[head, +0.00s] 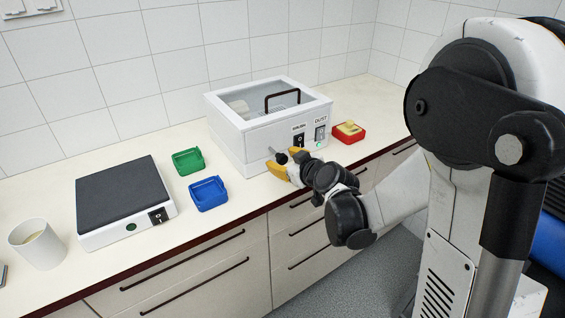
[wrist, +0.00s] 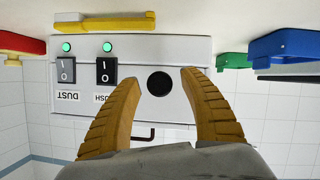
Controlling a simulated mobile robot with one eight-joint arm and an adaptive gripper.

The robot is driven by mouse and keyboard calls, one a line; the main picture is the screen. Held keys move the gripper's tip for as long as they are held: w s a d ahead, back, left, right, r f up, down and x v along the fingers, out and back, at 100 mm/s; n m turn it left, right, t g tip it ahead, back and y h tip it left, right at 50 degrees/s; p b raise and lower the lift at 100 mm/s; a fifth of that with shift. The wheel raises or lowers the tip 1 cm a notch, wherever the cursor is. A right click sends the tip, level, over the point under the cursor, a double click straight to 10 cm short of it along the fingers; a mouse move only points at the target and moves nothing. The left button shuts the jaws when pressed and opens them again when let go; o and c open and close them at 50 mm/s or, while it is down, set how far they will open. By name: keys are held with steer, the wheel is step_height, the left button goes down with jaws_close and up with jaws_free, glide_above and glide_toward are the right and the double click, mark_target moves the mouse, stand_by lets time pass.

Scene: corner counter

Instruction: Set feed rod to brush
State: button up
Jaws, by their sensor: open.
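The white machine (head: 228,143) with a clear lid stands at the counter's back. A dark round knob, which looks like the end of the feed rod (wrist: 160,83), shows on its front in the wrist view. My gripper (head: 283,160) is open at the machine's front. In the wrist view its yellow fingers (wrist: 205,105) stand either side of the knob, with visible gaps. The switch labelled BRUSH (head: 299,140) and the DUST switch (head: 320,133) are beside it. The rod's setting cannot be read.
A red tray (head: 349,139) is right of the machine. Green (head: 187,168) and blue (head: 208,205) trays, a flat dark-topped device (head: 122,190) and a white cup (head: 37,257) are left. A yellow bar (wrist: 105,23) lies before the machine. Two green lights (wrist: 107,47) glow.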

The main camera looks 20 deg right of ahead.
mark_target(270, 150)
jaws_close()
steer(key=w, duration=0.1)
steer(key=w+a, duration=0.1)
steer(key=w, duration=0.2)
steer(key=shift+w+a, duration=0.15)
steer(key=shift+a, duration=0.1)
jaws_free()
steer(key=shift+w, duration=0.15)
